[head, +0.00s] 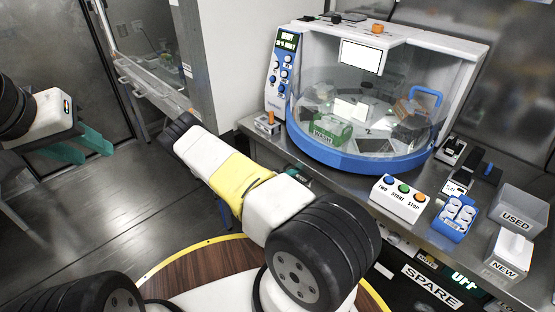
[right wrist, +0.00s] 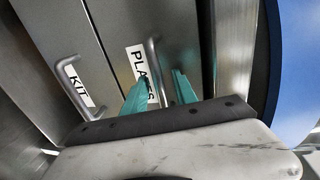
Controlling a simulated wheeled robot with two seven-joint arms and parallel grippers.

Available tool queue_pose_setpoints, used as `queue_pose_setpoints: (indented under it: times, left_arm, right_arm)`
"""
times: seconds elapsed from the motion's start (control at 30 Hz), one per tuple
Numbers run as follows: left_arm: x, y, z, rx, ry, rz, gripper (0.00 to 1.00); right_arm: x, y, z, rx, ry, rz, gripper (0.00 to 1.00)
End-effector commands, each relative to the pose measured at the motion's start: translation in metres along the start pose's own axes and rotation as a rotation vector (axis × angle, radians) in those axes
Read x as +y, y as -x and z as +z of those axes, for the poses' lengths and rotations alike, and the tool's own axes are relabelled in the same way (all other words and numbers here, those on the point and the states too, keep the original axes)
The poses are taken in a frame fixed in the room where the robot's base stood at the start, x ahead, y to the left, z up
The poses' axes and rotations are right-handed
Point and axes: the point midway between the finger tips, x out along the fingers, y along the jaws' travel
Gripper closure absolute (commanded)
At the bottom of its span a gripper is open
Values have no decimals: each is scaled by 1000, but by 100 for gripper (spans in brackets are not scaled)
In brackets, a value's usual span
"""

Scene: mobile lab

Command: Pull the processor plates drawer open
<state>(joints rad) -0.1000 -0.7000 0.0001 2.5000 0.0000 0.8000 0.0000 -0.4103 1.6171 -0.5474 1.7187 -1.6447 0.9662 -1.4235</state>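The plates drawer front (right wrist: 122,22) is bare metal with a white "PLATES" label (right wrist: 141,70) in the right wrist view. Its bar handle (right wrist: 153,58) stands out beside the label. My right gripper (right wrist: 160,82) has its teal fingers apart, one on each side of this handle. I cannot tell whether either finger touches it. The drawer front looks about level with its neighbour. My left gripper (head: 84,147) is open and empty at the left, above the floor.
A "KIT" drawer front (right wrist: 60,50) with its own handle (right wrist: 70,82) lies just left. In the head view a metal bench (head: 370,190) carries a blue-rimmed machine (head: 360,158), a button box (head: 401,198) and bins (head: 519,214). The floor (head: 90,230) at left is clear.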

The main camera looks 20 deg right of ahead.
Motion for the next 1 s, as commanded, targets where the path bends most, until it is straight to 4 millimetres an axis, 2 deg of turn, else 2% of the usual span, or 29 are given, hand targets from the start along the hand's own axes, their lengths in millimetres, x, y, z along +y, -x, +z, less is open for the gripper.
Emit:
queue_pose_setpoints:
  times: [0.2, 0.37, 1.0]
  left_arm:
    - [0, 0, 0, 0, 0, 0, 64]
    - [0, 0, 0, 0, 0, 0, 64]
    - [0, 0, 0, 0, 0, 0, 64]
  right_arm:
    - [0, 0, 0, 0, 0, 0, 68]
    - [0, 0, 0, 0, -1, 0, 100]
    - [0, 0, 0, 0, -1, 1, 100]
